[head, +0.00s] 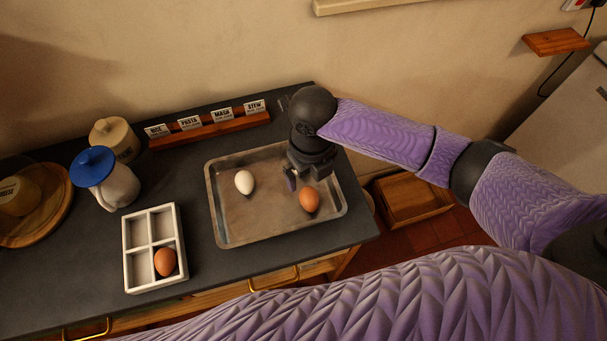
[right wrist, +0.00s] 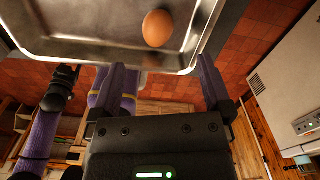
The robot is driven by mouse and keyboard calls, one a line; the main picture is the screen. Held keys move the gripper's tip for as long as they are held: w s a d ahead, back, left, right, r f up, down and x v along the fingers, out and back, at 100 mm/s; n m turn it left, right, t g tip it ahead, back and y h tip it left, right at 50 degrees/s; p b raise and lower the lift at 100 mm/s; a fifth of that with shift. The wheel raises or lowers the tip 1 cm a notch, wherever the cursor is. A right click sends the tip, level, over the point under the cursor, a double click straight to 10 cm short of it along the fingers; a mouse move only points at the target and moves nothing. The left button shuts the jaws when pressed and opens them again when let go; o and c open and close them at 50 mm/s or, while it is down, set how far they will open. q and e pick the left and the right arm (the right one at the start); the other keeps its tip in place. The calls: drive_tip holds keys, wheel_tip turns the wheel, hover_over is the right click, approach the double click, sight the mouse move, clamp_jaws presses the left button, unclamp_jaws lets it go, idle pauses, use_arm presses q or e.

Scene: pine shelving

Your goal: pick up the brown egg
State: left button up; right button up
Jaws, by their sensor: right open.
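Two brown eggs show in the head view. One brown egg (head: 309,199) lies in the right part of the metal tray (head: 230,238). The other brown egg (head: 165,262) sits in the front right compartment of the white divided box (head: 129,262). A white egg (head: 244,182) lies left of centre in the tray. My right gripper (head: 298,182) is open over the tray, just behind and left of the tray's brown egg. In the right wrist view this egg (right wrist: 157,28) is beyond the open fingers (right wrist: 165,75), apart from them. My left gripper seems to show (right wrist: 62,82), jaws unclear.
A blue-lidded jug (head: 110,180), a beige jar (head: 115,139) and a round wooden board (head: 45,222) stand at the left. A wooden rack (head: 212,131) with several labels stands at the back. The dark counter (head: 80,245) is clear around the box. A wooden crate (head: 410,200) is on the floor.

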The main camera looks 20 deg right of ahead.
sight(310, 194)
drive_tip(key=f+b, duration=0.1)
drive_tip(key=f, duration=0.5)
drive_tip(key=s+f+b, duration=0.1)
drive_tip(key=f, duration=0.2)
drive_tip(key=shift+f+b, duration=0.1)
drive_tip(key=shift+b, duration=0.25)
drive_tip(key=shift+w, duration=0.1)
drive_tip(key=shift+c, duration=0.4)
drive_tip(key=c, duration=0.7)
use_arm(q)
drive_tip(key=f, duration=0.1)
drive_tip(key=s+f, duration=0.1)
drive_tip(key=f, duration=0.1)
drive_tip(key=shift+d, duration=0.2)
